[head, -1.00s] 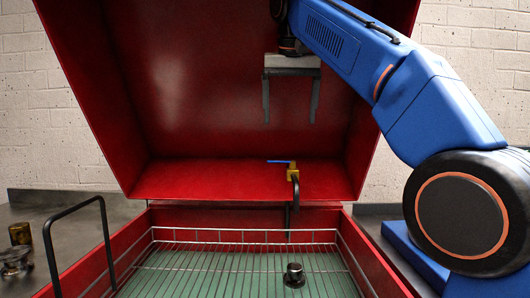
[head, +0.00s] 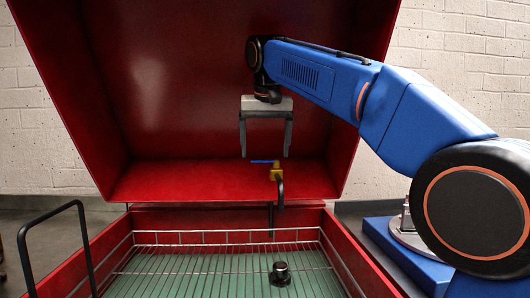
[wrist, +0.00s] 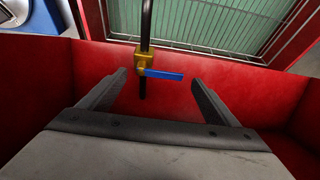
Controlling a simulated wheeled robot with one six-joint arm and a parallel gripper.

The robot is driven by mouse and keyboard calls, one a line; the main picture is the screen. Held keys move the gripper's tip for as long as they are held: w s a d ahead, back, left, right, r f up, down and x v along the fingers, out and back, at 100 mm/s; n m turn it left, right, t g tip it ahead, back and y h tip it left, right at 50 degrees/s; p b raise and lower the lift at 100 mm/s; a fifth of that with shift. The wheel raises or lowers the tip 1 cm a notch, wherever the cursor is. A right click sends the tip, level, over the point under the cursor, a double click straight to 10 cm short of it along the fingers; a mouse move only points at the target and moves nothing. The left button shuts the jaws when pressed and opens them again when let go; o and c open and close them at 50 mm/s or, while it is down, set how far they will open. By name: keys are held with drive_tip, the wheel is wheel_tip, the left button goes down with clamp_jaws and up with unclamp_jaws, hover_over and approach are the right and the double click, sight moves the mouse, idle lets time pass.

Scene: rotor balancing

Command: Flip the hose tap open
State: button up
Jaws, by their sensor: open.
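The lever points left in the head view, across the hose. My gripper (head: 265,156) is open and empty, its fingers pointing down just above and around the lever in the picture. In the wrist view the valve (wrist: 144,62) and blue lever (wrist: 163,74) lie beyond and between the open fingertips, and no contact shows.
Below is a red basin with a wire rack (head: 190,243) over a green floor. A small dark knob-like part (head: 280,273) sits on the rack. A black handle (head: 55,240) rises at the left. The red lid (head: 190,90) stands behind and beside my gripper.

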drive_tip(key=shift+w+f, duration=0.3)
drive_tip(key=shift+f, duration=0.35)
drive_tip(key=shift+c, duration=0.7)
drive_tip(key=c, duration=1.4)
drive_tip(key=shift+o, duration=0.2)
